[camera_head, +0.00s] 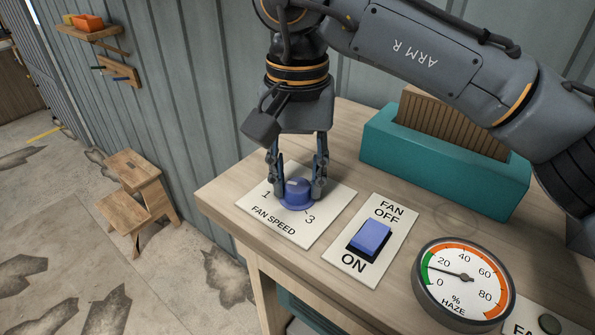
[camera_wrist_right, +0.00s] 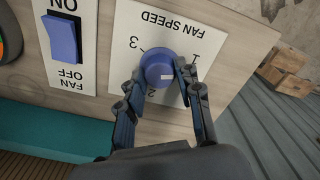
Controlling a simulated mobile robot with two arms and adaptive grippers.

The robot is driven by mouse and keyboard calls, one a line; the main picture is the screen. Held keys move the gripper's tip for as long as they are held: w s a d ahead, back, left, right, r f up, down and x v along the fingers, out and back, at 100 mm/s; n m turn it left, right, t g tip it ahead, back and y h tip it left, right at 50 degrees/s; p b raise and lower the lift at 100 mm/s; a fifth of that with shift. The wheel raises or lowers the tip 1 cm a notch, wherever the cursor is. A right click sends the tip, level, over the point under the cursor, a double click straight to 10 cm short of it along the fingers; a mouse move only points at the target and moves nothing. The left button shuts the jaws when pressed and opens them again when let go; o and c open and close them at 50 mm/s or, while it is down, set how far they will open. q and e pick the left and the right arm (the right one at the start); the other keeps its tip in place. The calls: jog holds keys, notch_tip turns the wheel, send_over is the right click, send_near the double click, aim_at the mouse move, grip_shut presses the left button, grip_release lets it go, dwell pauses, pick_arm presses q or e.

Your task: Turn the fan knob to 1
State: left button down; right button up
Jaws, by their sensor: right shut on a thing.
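The blue fan knob (camera_head: 297,192) sits on a white FAN SPEED plate (camera_head: 258,215) near the table's left corner. My right gripper (camera_head: 296,187) points down with its fingers on either side of the knob, shut on it. In the right wrist view, the knob (camera_wrist_right: 158,69) is between the fingertips of the gripper (camera_wrist_right: 160,75). A small pale mark shows on its top, on the side nearer the gripper. The 1 and 3 are readable on the plate; the area of the 2 is partly covered by the fingers. I cannot tell the exact setting. My left gripper is out of view.
A FAN OFF/ON plate with a blue rocker switch (camera_head: 369,238) lies right of the knob plate. A round haze gauge (camera_head: 463,284) reads low, near 20. A teal box (camera_head: 440,160) stands behind. A wooden step stool (camera_head: 139,197) is on the floor at left.

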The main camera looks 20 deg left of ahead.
aim_at(297, 184)
jog(key=shift+n, duration=1)
jog(key=o, duration=1.2)
jog(key=shift+c, duration=0.2)
jog(key=shift+r, duration=0.1)
notch_tip(297, 184, up, 12)
